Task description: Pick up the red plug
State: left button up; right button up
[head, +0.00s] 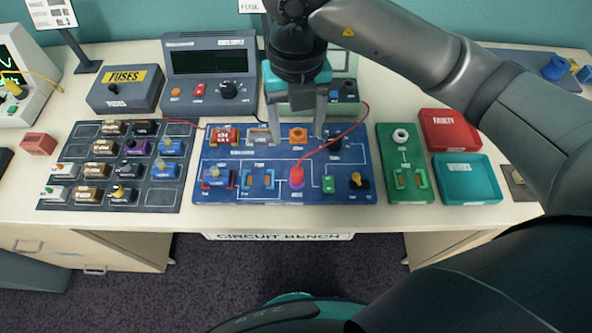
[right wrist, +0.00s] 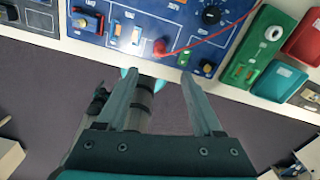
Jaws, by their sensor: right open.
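The red plug (head: 297,176) stands in the lower middle of the blue circuit board (head: 222,158), with a red cable rising from it to the right. It also shows in the right wrist view (right wrist: 159,48), just beyond and between my fingertips. My right gripper (head: 298,130) is open and empty. In the head view its fingers appear over the upper part of the board, farther back than the plug and apart from it. The fingers also show in the right wrist view (right wrist: 157,76). My left gripper is not in view.
A dark module tray (head: 172,128) lies left of the board, and a green tester panel (head: 384,145) lies right. Red (head: 450,130) and teal (head: 466,178) trays sit farther right. A power supply (head: 210,65) and fuse box (head: 125,89) stand behind. The red cable arches over the board.

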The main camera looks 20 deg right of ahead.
aim_at(297, 169)
notch_tip(297, 169, down, 14)
jog(key=shift+s+f+b, duration=0.1)
jog(key=shift+s+b, duration=0.05)
jog(key=shift+b, duration=0.2)
jog(key=shift+c, duration=0.2)
grip_shut()
dwell(0.4)
